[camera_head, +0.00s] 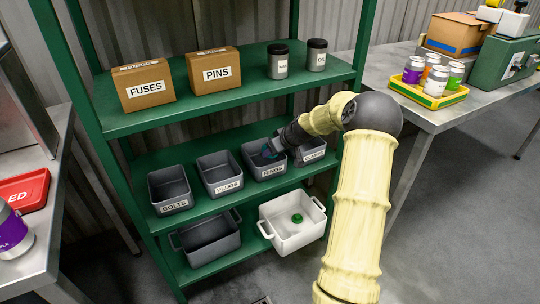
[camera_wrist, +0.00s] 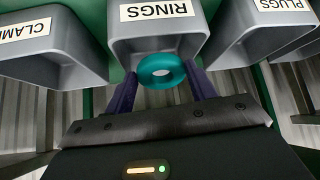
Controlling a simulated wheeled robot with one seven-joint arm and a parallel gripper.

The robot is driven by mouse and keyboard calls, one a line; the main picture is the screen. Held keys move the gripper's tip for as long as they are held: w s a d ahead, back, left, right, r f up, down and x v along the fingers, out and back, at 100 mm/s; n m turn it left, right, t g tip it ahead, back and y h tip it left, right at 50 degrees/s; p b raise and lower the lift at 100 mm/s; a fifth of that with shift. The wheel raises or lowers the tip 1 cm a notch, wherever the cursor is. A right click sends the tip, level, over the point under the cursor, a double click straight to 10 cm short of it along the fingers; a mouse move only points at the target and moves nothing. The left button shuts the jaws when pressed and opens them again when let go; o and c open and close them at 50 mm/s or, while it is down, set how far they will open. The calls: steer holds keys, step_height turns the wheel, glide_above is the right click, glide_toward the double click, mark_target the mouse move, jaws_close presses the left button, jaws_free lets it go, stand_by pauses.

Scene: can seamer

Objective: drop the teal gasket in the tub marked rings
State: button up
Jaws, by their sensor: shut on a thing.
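The teal gasket (camera_wrist: 162,71) is a thick ring held between the two dark purple fingers of my gripper (camera_wrist: 162,88) in the wrist view. The grey tub marked RINGS (camera_wrist: 190,26) is directly beyond the gasket, and the gasket overlaps its opening in that view. In the head view the rings tub (camera_head: 268,172) stands on the middle shelf, and my gripper (camera_head: 271,151) is over its upper part. A small bit of teal (camera_head: 268,153) shows there, mostly hidden by the gripper. I cannot tell how high the gasket is above the tub's floor.
The plugs tub (camera_head: 226,188) and bolts tub (camera_head: 175,206) stand left of it, the clamps tub (camera_head: 313,156) right, partly behind my arm. The green shelf above (camera_head: 140,120) holds boxes and cans. A white bin (camera_head: 290,238) with a green item is below.

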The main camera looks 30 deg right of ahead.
mark_target(270, 157)
steer(key=shift+w+a+f+b, duration=0.1)
steer(key=shift+w+f+b, duration=0.05)
steer(key=shift+f, duration=0.45)
steer(key=shift+w+f+b, duration=0.15)
steer(key=shift+f, duration=0.45)
steer(key=shift+w+a+f, duration=0.1)
steer(key=shift+w+f, duration=0.1)
steer(key=shift+w, duration=0.1)
steer(key=shift+w+a+r+g, duration=0.1)
steer(key=shift+w+r+g, duration=0.05)
steer(key=shift+g, duration=0.35)
steer(key=shift+w+g+h+p, duration=0.45)
steer(key=shift+w+g, duration=0.2)
steer(key=shift+g, duration=0.55)
steer(key=shift+s+f, duration=0.1)
steer(key=shift+f, duration=0.65)
steer(key=shift+f+b, duration=0.45)
steer(key=shift+f, duration=0.15)
steer(key=o, duration=1)
steer(key=shift+c, duration=0.2)
